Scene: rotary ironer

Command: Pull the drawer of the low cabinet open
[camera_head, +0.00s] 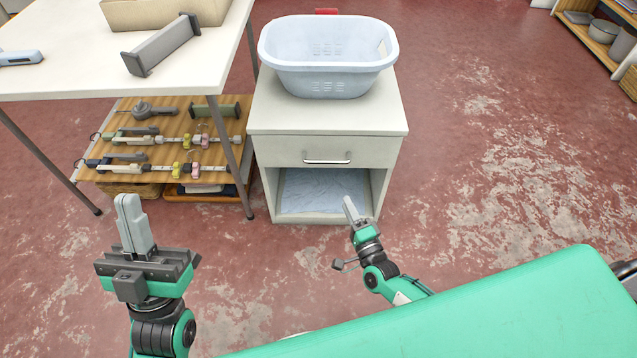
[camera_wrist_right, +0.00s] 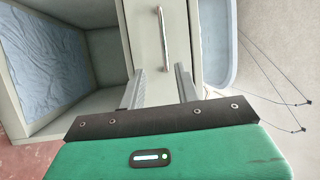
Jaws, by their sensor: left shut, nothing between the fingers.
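The low cabinet (camera_head: 328,124) is off-white, with one drawer (camera_head: 275,152) above an open compartment. The drawer front is flush with the cabinet, so it is closed. Its silver bar handle (camera_head: 327,161) also shows in the right wrist view (camera_wrist_right: 163,45), ahead of my right fingers. My right gripper (camera_head: 350,207) is low in front of the cabinet. In the right wrist view its fingers (camera_wrist_right: 158,76) are apart with nothing between them, and the handle lies beyond the tips. My left gripper (camera_head: 128,203) is shut and empty at the left, away from the cabinet.
A pale blue laundry basket (camera_head: 328,62) stands on the cabinet. A folded light-blue cloth (camera_head: 322,188) lies in the compartment. A white table (camera_head: 70,60) with a wooden lower shelf (camera_head: 170,120) of tools stands at the left. The floor right of the cabinet is clear.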

